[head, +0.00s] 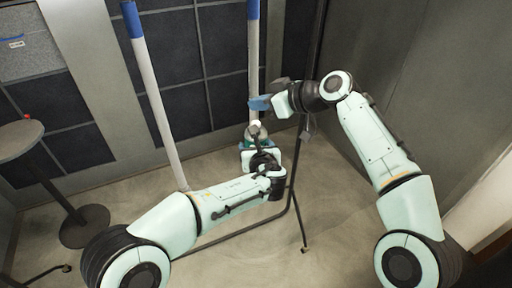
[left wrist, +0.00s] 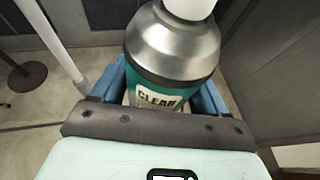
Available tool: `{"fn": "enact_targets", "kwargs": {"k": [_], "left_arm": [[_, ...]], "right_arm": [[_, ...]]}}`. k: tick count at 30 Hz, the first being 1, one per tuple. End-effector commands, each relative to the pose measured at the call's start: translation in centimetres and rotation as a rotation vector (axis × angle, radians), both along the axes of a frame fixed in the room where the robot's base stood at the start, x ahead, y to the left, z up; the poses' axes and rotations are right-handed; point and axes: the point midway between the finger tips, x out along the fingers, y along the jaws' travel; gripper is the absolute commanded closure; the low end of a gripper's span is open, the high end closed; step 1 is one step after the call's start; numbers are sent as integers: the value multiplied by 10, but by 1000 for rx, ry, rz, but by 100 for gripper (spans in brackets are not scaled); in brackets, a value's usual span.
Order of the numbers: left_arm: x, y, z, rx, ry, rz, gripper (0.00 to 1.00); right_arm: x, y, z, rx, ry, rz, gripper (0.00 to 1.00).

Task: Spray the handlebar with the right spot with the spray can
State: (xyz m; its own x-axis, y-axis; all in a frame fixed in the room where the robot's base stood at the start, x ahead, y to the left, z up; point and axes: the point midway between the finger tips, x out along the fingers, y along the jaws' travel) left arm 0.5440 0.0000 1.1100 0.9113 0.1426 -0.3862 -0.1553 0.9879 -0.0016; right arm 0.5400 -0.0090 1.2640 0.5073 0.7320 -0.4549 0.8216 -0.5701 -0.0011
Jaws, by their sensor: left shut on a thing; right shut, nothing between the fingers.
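The spray can (head: 253,133) stands about upright between the fingers of my left gripper (head: 259,150), which is shut on it. In the left wrist view the can (left wrist: 172,48) has a silver top, a white cap, and a teal body with a partly hidden label. My right gripper (head: 261,102) is shut and empty. It appears just above the can's top, in front of the right handlebar; I cannot tell whether it touches either. The right handlebar (head: 254,58) and the left handlebar (head: 154,85) are white poles with blue upper ends. I can make out no spot on either.
A small round table (head: 18,143) with a red item on it stands at far left. A dark thin-legged stand (head: 297,213) is on the floor behind my left arm. Dark panelled wall lies behind the poles, and a grey wall (head: 440,75) is at right.

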Motion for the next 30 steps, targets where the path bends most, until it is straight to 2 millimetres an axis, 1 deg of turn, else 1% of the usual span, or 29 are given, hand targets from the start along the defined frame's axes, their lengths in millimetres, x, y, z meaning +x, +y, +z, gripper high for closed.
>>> {"fn": "enact_targets", "kwargs": {"k": [10, 14, 17, 24, 30], "left_arm": [[0, 0, 0, 0, 0, 0, 63], [0, 0, 0, 0, 0, 0, 63], [0, 0, 0, 0, 0, 0, 63], [0, 0, 0, 0, 0, 0, 63], [0, 0, 0, 0, 0, 0, 63]], "right_arm": [[0, 0, 3, 1, -1, -1, 100], [-4, -7, 7, 2, -1, -2, 100], [-13, -20, 15, 1, -2, -3, 100], [-39, -58, 39, 1, -2, -5, 100], [-55, -80, 52, -1, -1, -3, 100]]}}
